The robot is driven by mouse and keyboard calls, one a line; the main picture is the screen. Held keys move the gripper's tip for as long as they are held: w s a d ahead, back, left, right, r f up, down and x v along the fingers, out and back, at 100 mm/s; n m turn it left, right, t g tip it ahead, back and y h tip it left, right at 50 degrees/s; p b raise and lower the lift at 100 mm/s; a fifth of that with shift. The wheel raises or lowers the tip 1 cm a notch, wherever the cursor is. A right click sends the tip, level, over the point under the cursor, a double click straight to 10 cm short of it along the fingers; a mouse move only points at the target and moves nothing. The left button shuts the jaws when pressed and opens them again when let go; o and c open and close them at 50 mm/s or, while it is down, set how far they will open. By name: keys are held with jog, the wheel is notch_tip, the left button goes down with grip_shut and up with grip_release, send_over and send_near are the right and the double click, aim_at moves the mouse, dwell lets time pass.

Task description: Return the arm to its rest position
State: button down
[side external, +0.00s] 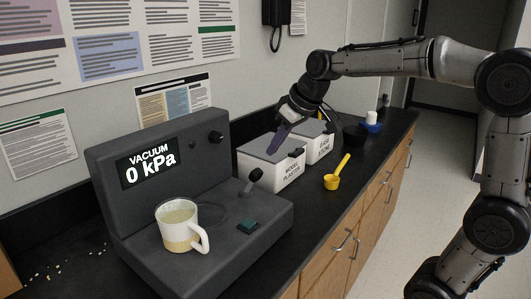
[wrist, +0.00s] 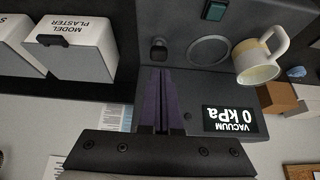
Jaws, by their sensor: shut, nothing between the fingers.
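My gripper (side external: 276,142) hangs above the white Model Plaster box in the side external view, its purple fingers pointing down and slightly left. In the wrist view my gripper (wrist: 163,72) shows its two fingers together, with nothing between them. My arm reaches in from the right. In the picture the fingertips overlap the box lid; whether they touch it I cannot tell.
The vacuum machine (side external: 107,163) reads 0 kPa. A mug (side external: 172,239) with pale contents stands on it. The Model Plaster box (side external: 288,178), the Easy Stone box (side external: 322,147) and a yellow scoop (side external: 333,181) are on the dark counter (side external: 322,222). Its front right is clear.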

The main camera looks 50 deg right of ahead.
jog(key=s+a+r+n+t, duration=0.1)
jog(key=s+a+r, duration=0.3)
jog(key=s, duration=0.6)
jog(key=s+a+f+m+g, duration=0.1)
jog(key=s+a+f, duration=0.1)
jog(key=s+f, duration=0.9)
jog(key=shift+s+a+f, duration=0.15)
jog(key=shift+s+f, duration=0.15)
jog(key=shift+s, duration=0.95)
